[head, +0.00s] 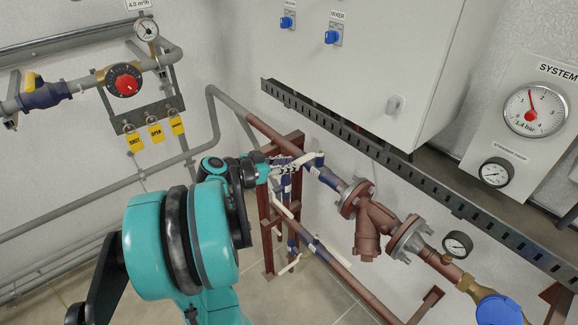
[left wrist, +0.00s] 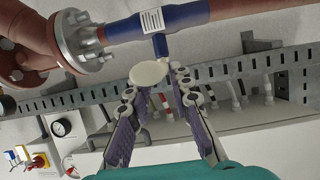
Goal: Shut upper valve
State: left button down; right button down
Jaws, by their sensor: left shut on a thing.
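The upper valve (head: 328,178) is a blue body on the upper brown pipe. It also shows at the top of the left wrist view (left wrist: 185,16), with a white label and a short blue stem. Its cream lever (left wrist: 148,73) comes off the stem and points toward my left gripper, with its rounded end facing the wrist camera. My left gripper (head: 288,166) is at this lever, and in the left wrist view its fingers (left wrist: 158,88) stand on either side of it, shut on it. The exact contact is partly hidden. My right gripper is in neither view.
A lower pipe with another blue valve (head: 317,246) runs below on the brown frame (head: 267,235). A flanged strainer (head: 370,225) is right of the upper valve. A perforated cable tray (head: 400,172) and a white cabinet (head: 370,60) are above and behind.

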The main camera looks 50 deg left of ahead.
pick_arm(q)
jog(key=c, duration=1.5)
grip_release()
jog(key=shift+o, duration=0.8)
jog(key=shift+a+f, duration=0.1)
jog(key=shift+a, duration=0.05)
jog(key=v, duration=1.2)
jog(key=shift+w, duration=0.1)
